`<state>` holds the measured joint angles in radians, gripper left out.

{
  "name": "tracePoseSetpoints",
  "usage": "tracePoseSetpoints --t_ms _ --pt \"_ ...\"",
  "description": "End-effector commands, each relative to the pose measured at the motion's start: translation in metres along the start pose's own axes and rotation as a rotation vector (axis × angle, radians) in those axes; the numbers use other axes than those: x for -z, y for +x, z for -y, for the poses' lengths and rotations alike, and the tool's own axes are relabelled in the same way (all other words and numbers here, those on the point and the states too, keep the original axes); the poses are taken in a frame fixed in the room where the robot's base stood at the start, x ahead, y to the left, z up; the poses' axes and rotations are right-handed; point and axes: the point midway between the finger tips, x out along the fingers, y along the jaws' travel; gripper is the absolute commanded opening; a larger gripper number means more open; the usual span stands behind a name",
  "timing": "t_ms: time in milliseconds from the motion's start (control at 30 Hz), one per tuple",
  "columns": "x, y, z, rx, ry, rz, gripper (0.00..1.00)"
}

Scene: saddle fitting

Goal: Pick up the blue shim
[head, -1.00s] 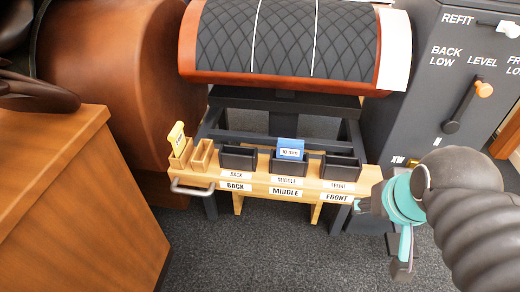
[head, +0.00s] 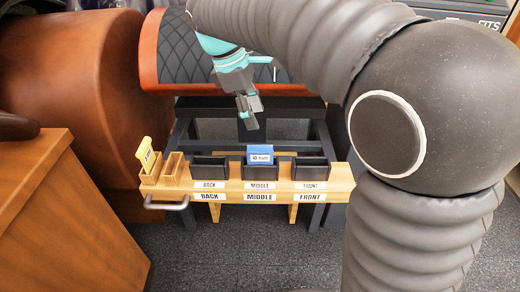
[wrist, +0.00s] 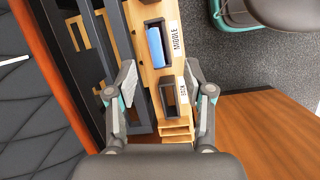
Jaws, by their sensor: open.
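The blue shim (head: 260,155) stands upright in the black middle holder (head: 264,173), its labelled top part sticking out. It also shows in the wrist view (wrist: 155,47) as a blue block in its holder. My gripper (head: 248,112) is open and empty. It hangs above and a little behind the shim, slightly left of it, with a clear gap. In the wrist view the fingers (wrist: 165,88) are spread apart, with the shim beyond them towards the top of the picture. The shim's lower part is hidden in the holder.
The wooden rack (head: 335,187) also carries empty black back (head: 210,170) and front (head: 311,170) holders. A yellow shim (head: 146,153) stands in a wooden slot at the left. The quilted saddle panel (head: 180,60) is behind. A wooden cabinet (head: 60,220) stands at the left.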

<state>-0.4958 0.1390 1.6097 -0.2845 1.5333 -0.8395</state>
Motion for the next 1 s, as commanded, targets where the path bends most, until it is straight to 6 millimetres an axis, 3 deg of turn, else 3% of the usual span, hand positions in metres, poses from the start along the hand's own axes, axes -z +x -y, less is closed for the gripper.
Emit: tracePoseSetpoints --t_ms 100,267,367,700,1000 --pt "0.025 -0.003 -0.007 0.012 -0.104 0.047 0.52" --pt "0.038 -0.003 -0.01 0.021 -0.17 0.079 0.52" --pt "0.04 0.005 -0.011 0.022 -0.179 0.083 0.52" --pt "0.034 0.064 -0.009 0.022 -0.176 0.082 0.52" --pt "0.032 0.085 -0.009 0.021 -0.176 0.082 0.52"
